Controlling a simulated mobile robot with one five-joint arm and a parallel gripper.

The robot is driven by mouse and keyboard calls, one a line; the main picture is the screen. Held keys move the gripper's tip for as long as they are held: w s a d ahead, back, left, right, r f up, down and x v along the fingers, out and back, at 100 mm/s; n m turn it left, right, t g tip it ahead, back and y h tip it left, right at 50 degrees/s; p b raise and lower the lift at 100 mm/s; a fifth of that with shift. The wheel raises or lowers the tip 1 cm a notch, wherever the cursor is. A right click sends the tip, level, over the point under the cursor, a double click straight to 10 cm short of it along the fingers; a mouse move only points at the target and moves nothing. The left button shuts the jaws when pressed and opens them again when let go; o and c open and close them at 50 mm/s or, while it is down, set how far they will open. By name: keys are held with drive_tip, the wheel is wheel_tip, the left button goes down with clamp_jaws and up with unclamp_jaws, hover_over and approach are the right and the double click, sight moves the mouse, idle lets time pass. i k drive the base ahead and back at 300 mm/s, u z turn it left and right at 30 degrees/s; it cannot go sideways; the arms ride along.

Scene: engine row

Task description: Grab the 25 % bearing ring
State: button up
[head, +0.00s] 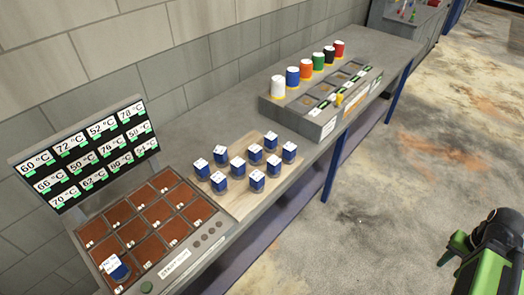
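Several small blue pieces with white labelled tops stand on a light wooden board (238,206) on the bench; one front piece (257,184) is near the board's right edge. Another similar blue piece (120,271) stands in a front-left cell of the brown-celled panel (147,288). The labels are too small to read, so I cannot tell which piece, if any, is marked 25 %. I see no clear ring shape. My gripper does not show; only a green and black part of my arm is at the lower right.
A display board (104,113) with temperature readings stands behind the panel. Farther along the bench (205,97) is a grey rack (300,122) with several coloured cylinders, such as a white one (278,87). A block wall runs behind. The floor (400,190) on the right is open.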

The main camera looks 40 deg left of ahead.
sight(237, 165)
drive_tip(key=i, duration=1.7)
drive_tip(key=u, duration=2)
drive_tip(key=k, duration=0.2)
drive_tip(key=u, duration=2.4)
drive_tip(key=i, duration=1)
drive_tip(key=u, duration=0.35)
